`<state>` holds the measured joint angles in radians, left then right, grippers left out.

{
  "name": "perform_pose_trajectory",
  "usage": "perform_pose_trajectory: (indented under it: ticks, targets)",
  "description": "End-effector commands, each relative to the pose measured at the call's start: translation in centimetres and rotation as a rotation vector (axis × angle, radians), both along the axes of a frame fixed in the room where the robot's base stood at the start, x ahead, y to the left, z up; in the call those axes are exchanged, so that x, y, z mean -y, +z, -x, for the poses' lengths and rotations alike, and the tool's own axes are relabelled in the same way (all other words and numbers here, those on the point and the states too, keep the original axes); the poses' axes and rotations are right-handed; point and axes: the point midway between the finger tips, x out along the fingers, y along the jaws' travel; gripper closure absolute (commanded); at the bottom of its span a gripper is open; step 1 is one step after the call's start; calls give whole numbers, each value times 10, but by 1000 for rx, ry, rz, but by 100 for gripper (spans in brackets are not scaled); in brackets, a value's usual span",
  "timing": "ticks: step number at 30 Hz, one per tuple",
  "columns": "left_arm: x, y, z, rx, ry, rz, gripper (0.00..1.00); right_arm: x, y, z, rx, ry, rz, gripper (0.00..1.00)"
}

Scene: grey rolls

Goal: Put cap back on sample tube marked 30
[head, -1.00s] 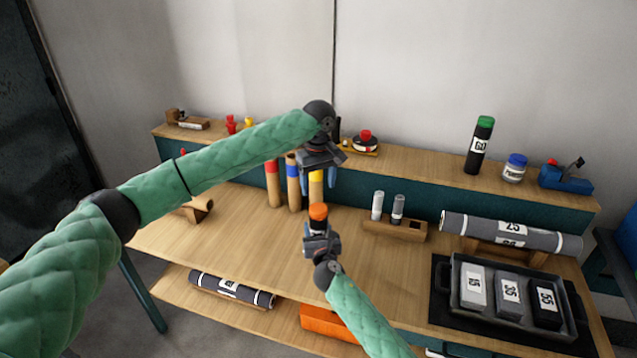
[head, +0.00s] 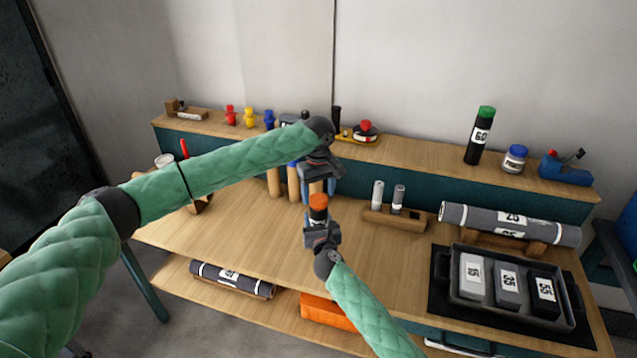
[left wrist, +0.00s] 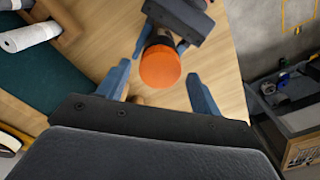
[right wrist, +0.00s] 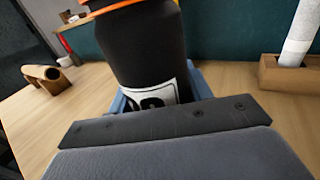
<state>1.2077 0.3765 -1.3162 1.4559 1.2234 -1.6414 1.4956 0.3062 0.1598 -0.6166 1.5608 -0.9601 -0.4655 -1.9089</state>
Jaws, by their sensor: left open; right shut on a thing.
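My right gripper (head: 318,224) is shut on a dark sample tube (right wrist: 150,50) and holds it upright above the bench. Its white label shows in the right wrist view, but its number is mostly hidden by the gripper. The orange cap (head: 318,201) is on top of the tube; whether it is fully seated I cannot tell. My left gripper (head: 320,187) is open just above the cap and points down. In the left wrist view the cap (left wrist: 160,66) lies between its two spread fingers, with no clear contact.
A wooden rack (head: 398,219) with two grey tubes stands right of the held tube. Further right are a large grey roll (head: 470,215) and a tray (head: 460,292) with labelled blocks. Wooden-handled tools hang behind the left gripper. The front middle of the bench is clear.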

Motion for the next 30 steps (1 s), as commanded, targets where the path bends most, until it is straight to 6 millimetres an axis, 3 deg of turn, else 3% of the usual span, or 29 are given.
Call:
perform_pose_trajectory:
  ticks: [14, 21, 30]
  targets:
    - [0, -12, 0, 0, 0, 0, 35, 0, 0, 0, 0, 0, 0, 100]
    - [0, -11, 0, 0, -1, 0, 78, 0, 0, 0, 0, 0, 0, 100]
    - [0, -12, 0, 0, -92, 1, 80, 0, 0, 0, 0, 0, 0, 100]
